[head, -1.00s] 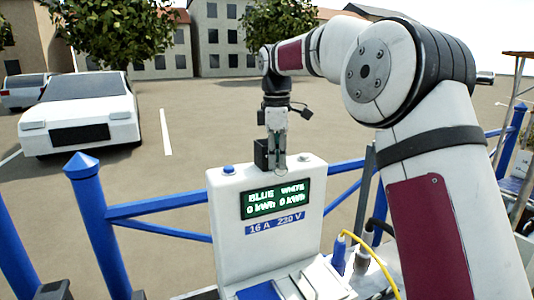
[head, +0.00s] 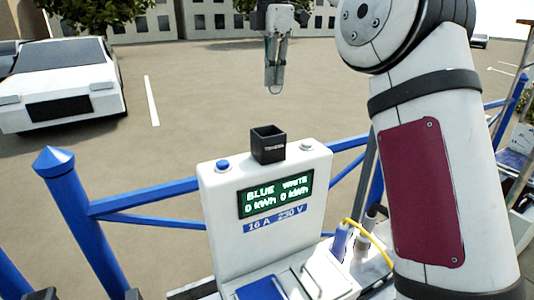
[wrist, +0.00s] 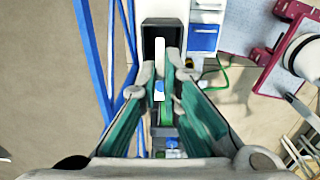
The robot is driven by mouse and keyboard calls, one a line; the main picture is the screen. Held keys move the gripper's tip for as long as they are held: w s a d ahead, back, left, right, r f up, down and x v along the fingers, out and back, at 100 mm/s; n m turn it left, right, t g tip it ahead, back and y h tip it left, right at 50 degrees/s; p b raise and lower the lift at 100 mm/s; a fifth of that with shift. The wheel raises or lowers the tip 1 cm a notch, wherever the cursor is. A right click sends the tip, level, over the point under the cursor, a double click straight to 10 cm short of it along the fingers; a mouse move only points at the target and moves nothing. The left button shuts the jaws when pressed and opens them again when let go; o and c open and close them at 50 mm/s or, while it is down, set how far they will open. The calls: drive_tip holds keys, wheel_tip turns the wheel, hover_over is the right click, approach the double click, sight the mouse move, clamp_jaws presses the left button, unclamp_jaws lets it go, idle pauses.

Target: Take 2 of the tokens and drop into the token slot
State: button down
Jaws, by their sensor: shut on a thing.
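A small, pale, rounded edge at the fingertips looks like a token (head: 275,91), mostly hidden by the fingers. In the wrist view the fingers (wrist: 160,76) are close together, and a black open box (wrist: 150,32) lies beyond them. The inside of the box is dark, and I cannot make out tokens in it. I cannot pick out the token slot for sure.
A blue button (head: 223,165) and a small pale knob (head: 306,146) flank the box. The post's green display (head: 275,194) faces me. A blue railing (head: 150,199) runs behind the post. A yellow cable (head: 368,234) is plugged in at lower right. Air around my gripper is clear.

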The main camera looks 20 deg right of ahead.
sight(272, 92)
drive_tip(key=shift+f+p, duration=0.6)
drive_tip(key=shift+f, duration=1.75)
drive_tip(key=c, duration=1.7)
unclamp_jaws()
drive_tip(key=shift+r, duration=0.15)
wheel_tip(272, 92, up, 6)
drive_tip(key=shift+r, duration=0.1)
drive_tip(key=shift+s+r, duration=0.1)
drive_tip(key=shift+r, duration=0.4)
